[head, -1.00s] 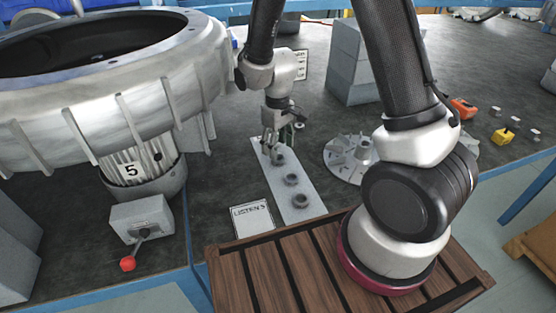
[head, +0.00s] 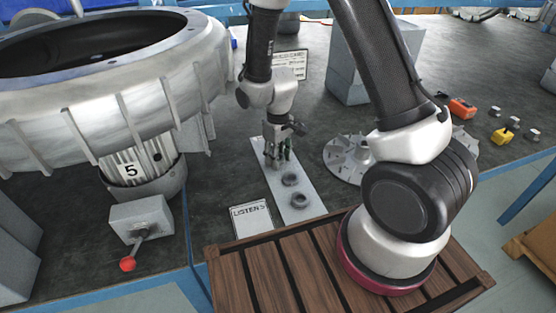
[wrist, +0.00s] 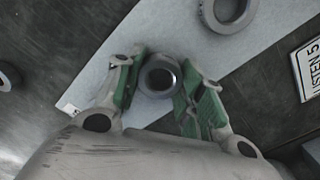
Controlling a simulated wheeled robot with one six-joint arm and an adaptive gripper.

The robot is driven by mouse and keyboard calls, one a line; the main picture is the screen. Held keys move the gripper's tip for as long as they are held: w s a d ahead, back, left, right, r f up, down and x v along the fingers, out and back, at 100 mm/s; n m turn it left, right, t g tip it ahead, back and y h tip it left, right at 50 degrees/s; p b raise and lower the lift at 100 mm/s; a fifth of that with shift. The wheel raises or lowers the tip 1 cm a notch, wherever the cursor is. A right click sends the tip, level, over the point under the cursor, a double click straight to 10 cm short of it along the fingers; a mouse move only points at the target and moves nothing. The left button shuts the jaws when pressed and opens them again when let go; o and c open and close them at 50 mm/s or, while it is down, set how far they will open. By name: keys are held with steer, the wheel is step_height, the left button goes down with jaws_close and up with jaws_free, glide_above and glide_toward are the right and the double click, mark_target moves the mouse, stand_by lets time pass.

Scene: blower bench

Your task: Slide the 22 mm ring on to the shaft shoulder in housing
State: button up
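The large grey metal housing (head: 150,85), marked 5, stands at the left with its dark opening upward; no shaft shoulder can be made out inside. A pale strip (head: 307,213) on the bench carries dark rings, one at the near end (head: 299,200) and a middle ring (head: 290,179). My gripper (head: 277,160) is low over the far part of the strip, hiding the far ring in the head view. In the wrist view, this far ring (wrist: 160,77) lies between the green-padded fingertips, which are open (wrist: 160,88). I cannot tell whether they touch it, nor which ring is 22 mm.
A finned impeller (head: 347,158) stands right of the strip, and a grey block (head: 360,65) behind it. A label card (head: 250,221) lies left of the strip. A lever with a red knob (head: 127,264) sticks out below the housing. Another dark round part (wrist: 8,77) shows in the wrist view.

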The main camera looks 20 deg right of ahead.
steer(key=shift+r, duration=2.6)
